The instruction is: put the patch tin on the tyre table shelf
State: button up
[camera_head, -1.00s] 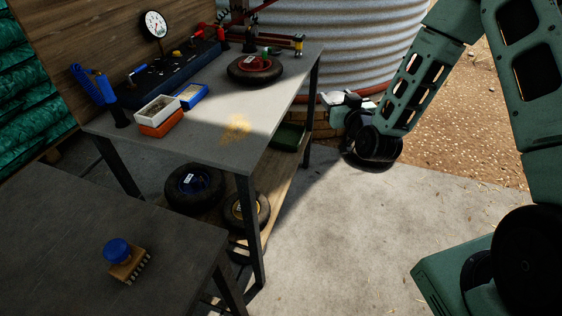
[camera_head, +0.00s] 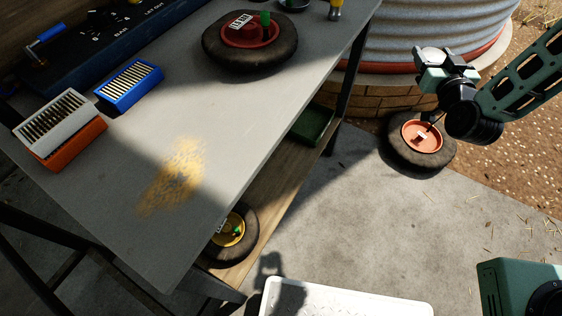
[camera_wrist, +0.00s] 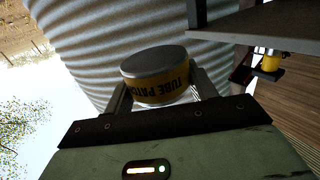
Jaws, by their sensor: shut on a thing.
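The patch tin (camera_wrist: 157,80) has a grey lid and a yellow band with dark lettering. In the wrist view my gripper (camera_wrist: 160,86) is shut on it, one finger on each side. In the head view my gripper (camera_head: 436,62) is to the right of the tyre table (camera_head: 235,115), apart from it, with the water tank behind. The tin is too small there to make out clearly. The table has a wooden lower shelf (camera_head: 268,212) under its grey top, and part of that shelf is hidden by the top.
A yellow-hubbed tyre (camera_head: 230,232) and a green box (camera_head: 313,124) are on the shelf, with bare wood between. A red-hubbed tyre (camera_head: 420,142) is below my gripper. The corrugated tank (camera_head: 430,18) stands behind.

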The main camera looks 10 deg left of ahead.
jog(key=a+f+n+y+b, duration=0.2)
jog(key=a+f+y+b, duration=0.1)
jog(key=a+f+b, duration=0.4)
jog(key=n+g+y+b, duration=0.7)
jog(key=g+y+b, duration=0.1)
jog(key=b, duration=1.2)
send_over(285, 182)
notch_tip(285, 182, down, 26)
notch_tip(285, 182, down, 10)
jog(key=b, duration=0.6)
jog(key=shift+r, duration=0.15)
jog(key=o, duration=0.7)
jog(key=shift+f, duration=0.2)
jog(key=o, duration=0.3)
